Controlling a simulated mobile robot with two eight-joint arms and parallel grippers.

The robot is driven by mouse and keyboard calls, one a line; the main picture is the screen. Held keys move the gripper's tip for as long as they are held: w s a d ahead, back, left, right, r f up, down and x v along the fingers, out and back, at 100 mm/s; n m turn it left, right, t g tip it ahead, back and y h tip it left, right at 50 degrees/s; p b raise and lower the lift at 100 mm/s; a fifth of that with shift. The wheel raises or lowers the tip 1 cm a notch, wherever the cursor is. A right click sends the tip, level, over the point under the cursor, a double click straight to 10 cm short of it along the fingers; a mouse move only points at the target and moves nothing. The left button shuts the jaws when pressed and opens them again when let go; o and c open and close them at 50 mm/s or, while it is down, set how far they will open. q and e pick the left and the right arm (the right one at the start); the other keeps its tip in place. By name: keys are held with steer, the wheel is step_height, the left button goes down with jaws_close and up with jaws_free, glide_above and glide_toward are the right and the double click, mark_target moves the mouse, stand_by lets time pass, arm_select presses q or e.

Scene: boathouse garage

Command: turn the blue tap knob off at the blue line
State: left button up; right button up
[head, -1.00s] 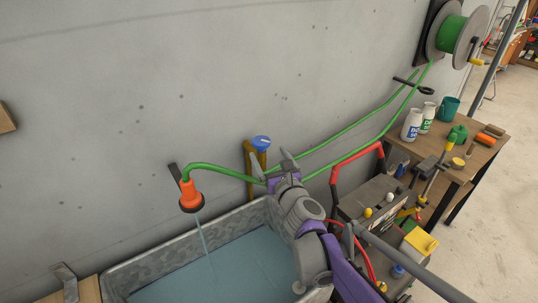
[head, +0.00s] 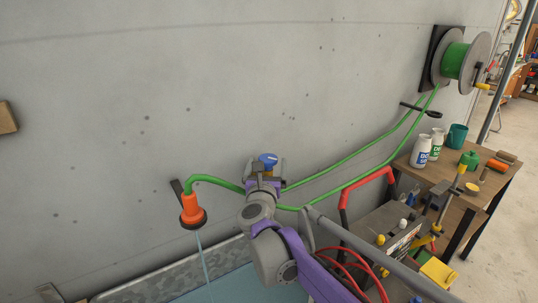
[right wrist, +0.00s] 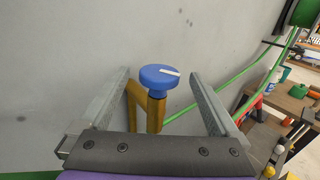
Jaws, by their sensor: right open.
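The blue tap knob (head: 267,159) sits on top of a brass tap by the concrete wall, just beyond my right gripper (head: 265,175) in the head view. In the right wrist view the knob (right wrist: 160,77) has a white mark on its top, pointing to the right. The brass pipe (right wrist: 154,112) stands below it. My right gripper (right wrist: 160,85) is open, with one finger to each side of the knob, and grips nothing. A blue line cannot be made out. Water runs from the orange nozzle (head: 193,206). My left gripper is out of view.
The green hose (head: 330,160) runs from the nozzle past the tap to the reel (head: 465,60). The metal trough (head: 150,283) holds water below. A workbench (head: 445,178) with bottles and a red-handled machine (head: 370,180) stand on the right.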

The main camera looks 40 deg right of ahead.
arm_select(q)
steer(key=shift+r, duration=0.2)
arm_select(e)
steer(key=x, duration=0.6)
steer(key=shift+w+d, duration=0.2)
steer(key=shift+w, duration=0.05)
steer(key=c, duration=1.4)
steer(key=shift+o, duration=0.2)
